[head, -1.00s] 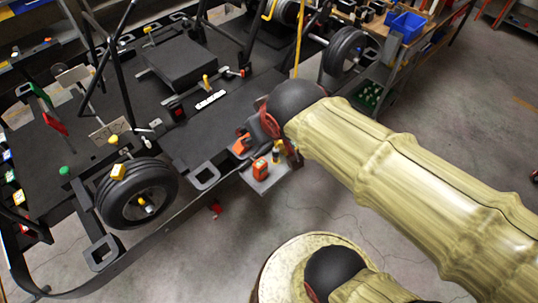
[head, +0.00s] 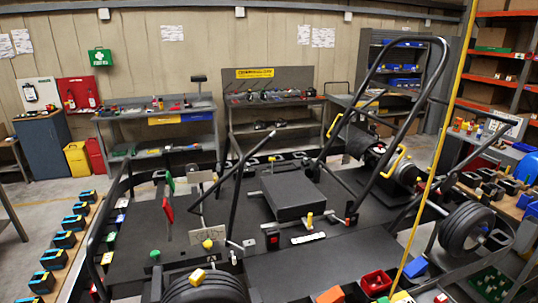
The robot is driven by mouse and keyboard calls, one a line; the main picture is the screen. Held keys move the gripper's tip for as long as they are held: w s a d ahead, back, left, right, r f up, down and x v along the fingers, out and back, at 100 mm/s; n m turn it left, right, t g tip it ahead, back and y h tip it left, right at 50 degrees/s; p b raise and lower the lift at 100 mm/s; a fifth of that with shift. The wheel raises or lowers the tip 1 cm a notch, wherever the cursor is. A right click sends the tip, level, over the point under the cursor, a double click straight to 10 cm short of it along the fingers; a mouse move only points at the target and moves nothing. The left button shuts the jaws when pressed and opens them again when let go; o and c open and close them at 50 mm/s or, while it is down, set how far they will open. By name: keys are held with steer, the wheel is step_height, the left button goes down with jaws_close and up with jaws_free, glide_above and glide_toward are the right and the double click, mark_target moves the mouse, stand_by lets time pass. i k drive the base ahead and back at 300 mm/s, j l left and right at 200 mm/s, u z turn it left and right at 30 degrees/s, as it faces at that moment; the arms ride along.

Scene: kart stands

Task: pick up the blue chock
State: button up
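A blue wedge-like block (head: 416,268), which looks like the blue chock, shows at the lower right in the head view, just right of the yellow post. It is small and partly hidden, so I cannot tell exactly what it rests on. My gripper is not in view, and no part of my arm shows.
A black kart frame with a dark deck (head: 345,250) fills the middle. A yellow post (head: 437,150) rises beside the block. A red bin (head: 376,283) and orange block (head: 331,295) are to its left, a wheel (head: 465,230) to its right.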

mark_target(419, 266)
steer(key=z, duration=0.35)
steer(key=i+l+z, duration=0.15)
steer(key=z, duration=0.35)
steer(key=i+l+z, duration=0.2)
steer(key=z, duration=0.25)
steer(key=i+z, duration=0.25)
steer(key=z, duration=0.25)
steer(key=i, duration=0.45)
